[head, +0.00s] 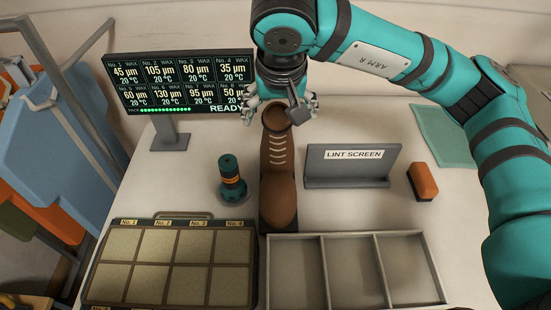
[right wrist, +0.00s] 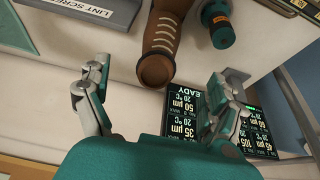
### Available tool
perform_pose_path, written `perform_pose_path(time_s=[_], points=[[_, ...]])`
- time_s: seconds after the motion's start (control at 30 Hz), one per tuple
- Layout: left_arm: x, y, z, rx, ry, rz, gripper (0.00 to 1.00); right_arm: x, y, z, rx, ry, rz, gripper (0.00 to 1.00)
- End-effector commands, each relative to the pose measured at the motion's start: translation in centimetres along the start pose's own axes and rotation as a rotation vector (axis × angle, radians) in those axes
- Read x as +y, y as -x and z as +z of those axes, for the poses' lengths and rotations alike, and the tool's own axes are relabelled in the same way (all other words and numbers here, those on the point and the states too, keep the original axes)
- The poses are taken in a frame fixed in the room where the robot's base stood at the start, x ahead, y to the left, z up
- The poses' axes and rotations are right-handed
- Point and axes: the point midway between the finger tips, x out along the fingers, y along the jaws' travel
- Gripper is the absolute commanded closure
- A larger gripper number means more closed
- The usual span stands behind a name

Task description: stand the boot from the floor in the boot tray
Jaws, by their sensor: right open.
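A brown lace-up boot (head: 277,180) is on the light worktop, toe pointing to the near side. Its round opening is at the far end, and it looks upright. It also shows in the right wrist view (right wrist: 165,38), its opening toward the camera. My right gripper (head: 281,104) is open, with a finger to either side of the boot's opening in the head view; touch is not clear. The fingers stand wide apart in the right wrist view (right wrist: 165,85). My left gripper is not in view.
A teal bottle (head: 232,180) stands close left of the boot. The lint screen (head: 350,168) is on its right, then an orange block (head: 422,182). A numbered case (head: 170,222) lies front left. A display (head: 178,85) stands at the back left.

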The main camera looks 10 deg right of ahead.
Motion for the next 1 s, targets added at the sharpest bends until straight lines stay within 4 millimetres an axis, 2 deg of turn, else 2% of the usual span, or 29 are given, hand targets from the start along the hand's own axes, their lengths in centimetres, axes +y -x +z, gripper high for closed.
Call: perform_pose_path(time_s=[0.03,0.2,0.3,0.53,0.73,0.83,1.0], points=[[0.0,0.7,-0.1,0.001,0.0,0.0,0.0,0.1,-1.0,0.0,-0.007,-0.001,0.004,0.07],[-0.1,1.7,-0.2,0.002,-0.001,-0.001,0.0,0.1,-4.5,0.0,-0.006,-0.003,0.002,0.07],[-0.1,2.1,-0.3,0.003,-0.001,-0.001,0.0,0.0,-6.1,0.0,-0.005,-0.002,0.0,0.07],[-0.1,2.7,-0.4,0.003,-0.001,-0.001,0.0,-0.1,-7.6,-0.1,-0.003,-0.003,0.0,0.07],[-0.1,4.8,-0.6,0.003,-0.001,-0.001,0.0,-0.2,-10.3,-0.1,-0.007,-0.003,0.002,0.07],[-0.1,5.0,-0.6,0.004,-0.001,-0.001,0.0,-0.2,-11.7,-0.1,-0.005,-0.003,0.0,0.07],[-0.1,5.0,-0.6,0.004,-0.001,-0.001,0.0,-0.2,-12.6,-0.1,-0.002,-0.001,-0.001,0.07]])
